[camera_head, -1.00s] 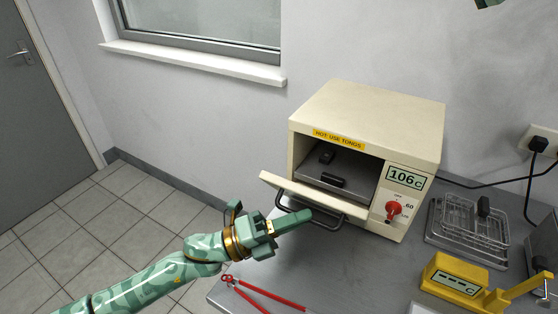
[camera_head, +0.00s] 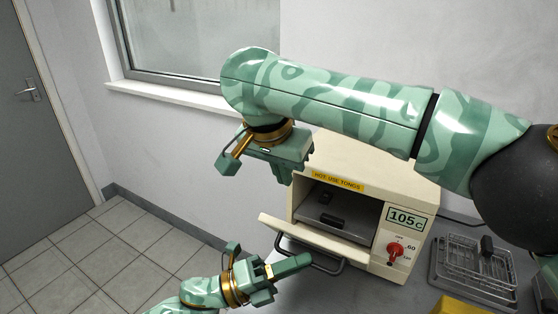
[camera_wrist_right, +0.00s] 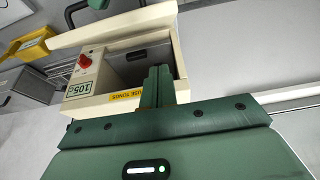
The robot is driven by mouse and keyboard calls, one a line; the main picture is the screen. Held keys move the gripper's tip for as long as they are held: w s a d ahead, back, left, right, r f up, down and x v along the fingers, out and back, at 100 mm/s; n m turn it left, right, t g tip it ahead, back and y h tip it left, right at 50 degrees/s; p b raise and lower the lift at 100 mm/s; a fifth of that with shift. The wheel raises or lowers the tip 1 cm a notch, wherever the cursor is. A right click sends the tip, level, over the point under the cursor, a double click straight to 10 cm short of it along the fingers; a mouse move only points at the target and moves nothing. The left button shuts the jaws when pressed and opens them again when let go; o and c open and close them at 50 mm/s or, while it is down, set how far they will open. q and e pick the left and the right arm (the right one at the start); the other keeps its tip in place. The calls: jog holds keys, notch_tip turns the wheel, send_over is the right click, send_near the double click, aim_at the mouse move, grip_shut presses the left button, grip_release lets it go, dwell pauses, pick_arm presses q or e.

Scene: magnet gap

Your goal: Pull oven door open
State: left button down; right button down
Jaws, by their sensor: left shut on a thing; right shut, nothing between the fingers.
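The cream oven (camera_head: 385,170) stands on the grey bench, its front opening exposed and its door (camera_head: 312,236) folded down and outward. Two small black blocks (camera_head: 329,221) sit inside on a grey surface. My left gripper (camera_head: 302,262) is shut on the dark door handle (camera_head: 335,270) along the door's front edge. My right gripper (camera_head: 286,177) is shut and empty, above and left of the oven opening. In the right wrist view its closed fingers (camera_wrist_right: 157,86) appear in front of the oven opening, with the door (camera_wrist_right: 120,24) beyond.
My right arm crosses above the oven and hides part of the wall. A wire rack (camera_head: 470,268) stands right of the oven. A yellow device (camera_head: 465,306) is at the bottom edge. The red knob (camera_head: 394,253) and 105c display (camera_head: 406,218) are on the oven front.

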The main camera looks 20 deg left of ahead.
aim_at(275, 223)
jog(key=f, duration=0.5)
jog(key=shift+s+f, duration=0.1)
jog(key=shift+s, duration=0.1)
jog(key=shift+s+a+f, duration=0.15)
jog(key=shift+s+f, duration=0.3)
jog(key=shift+s, duration=0.2)
jog(key=shift+s+a+f+t, duration=0.2)
jog(key=shift+s+f, duration=0.1)
jog(key=shift+s, duration=0.25)
jog(key=shift+s+a+f+t, duration=0.15)
jog(key=shift+s+f, duration=0.15)
jog(key=shift+s, duration=0.2)
pick_arm(q)
jog(key=shift+w+a+r, duration=0.1)
jog(key=shift+r, duration=0.1)
pick_arm(e)
jog(key=shift+f, duration=0.1)
pick_arm(q)
jog(key=c, duration=1.5)
grip_release()
jog(key=shift+r, duration=0.1)
pick_arm(e)
jog(key=shift+f, duration=0.1)
